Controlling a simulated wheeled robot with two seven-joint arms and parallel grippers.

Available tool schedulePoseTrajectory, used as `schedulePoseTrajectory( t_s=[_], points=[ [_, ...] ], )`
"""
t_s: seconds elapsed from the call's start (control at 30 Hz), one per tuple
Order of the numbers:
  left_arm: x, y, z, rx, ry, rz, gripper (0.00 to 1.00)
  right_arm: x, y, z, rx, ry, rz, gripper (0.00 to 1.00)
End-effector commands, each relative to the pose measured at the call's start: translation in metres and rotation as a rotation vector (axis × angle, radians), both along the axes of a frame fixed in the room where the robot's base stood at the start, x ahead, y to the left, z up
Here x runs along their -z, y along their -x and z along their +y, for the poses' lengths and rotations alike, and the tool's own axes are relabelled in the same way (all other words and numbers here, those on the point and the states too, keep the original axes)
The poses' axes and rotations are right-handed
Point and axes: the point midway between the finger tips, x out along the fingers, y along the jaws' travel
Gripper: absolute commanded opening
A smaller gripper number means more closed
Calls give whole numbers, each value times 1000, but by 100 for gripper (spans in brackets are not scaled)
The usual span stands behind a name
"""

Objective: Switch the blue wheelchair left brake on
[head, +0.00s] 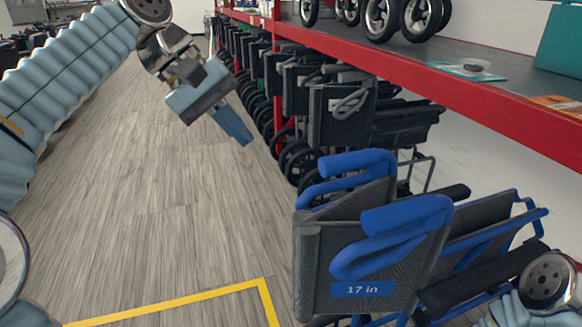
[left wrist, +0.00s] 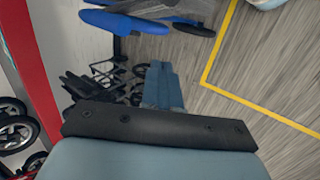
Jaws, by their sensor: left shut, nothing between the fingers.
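The blue wheelchair (head: 318,268) stands at the lower right in the head view, with blue push handles and a dark backrest marked "17 in". Its blue parts also show at the top of the left wrist view (left wrist: 108,21). Its left brake cannot be made out in either view. My left gripper (head: 236,128) is up and to the left of the wheelchair, over the aisle floor, apart from it. Its blue fingers are together and empty, also in the left wrist view (left wrist: 163,84). My right gripper is out of view; part of my right arm shows at the lower right.
A row of dark folded wheelchairs (head: 330,112) stands under a red-edged shelf (head: 420,75) to the right. Wheels and a teal packet (head: 466,70) are on the shelf. Yellow tape (head: 190,299) marks the floor. The wooden aisle floor (head: 130,190) on the left is clear.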

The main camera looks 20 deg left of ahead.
Motion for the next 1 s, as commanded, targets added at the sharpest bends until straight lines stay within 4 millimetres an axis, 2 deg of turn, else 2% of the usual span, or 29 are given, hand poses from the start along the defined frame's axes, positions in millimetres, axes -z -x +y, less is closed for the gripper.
schedulePoseTrajectory(
  t_s=[0.3,0.47,1.0],
  points=[
    [-1,2,0,1,0,1,0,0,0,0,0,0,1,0],
    [7,0,-4,1,0,2,0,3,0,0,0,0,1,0],
    [92,-23,-58,3,0,3,0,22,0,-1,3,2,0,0]
  ],
)
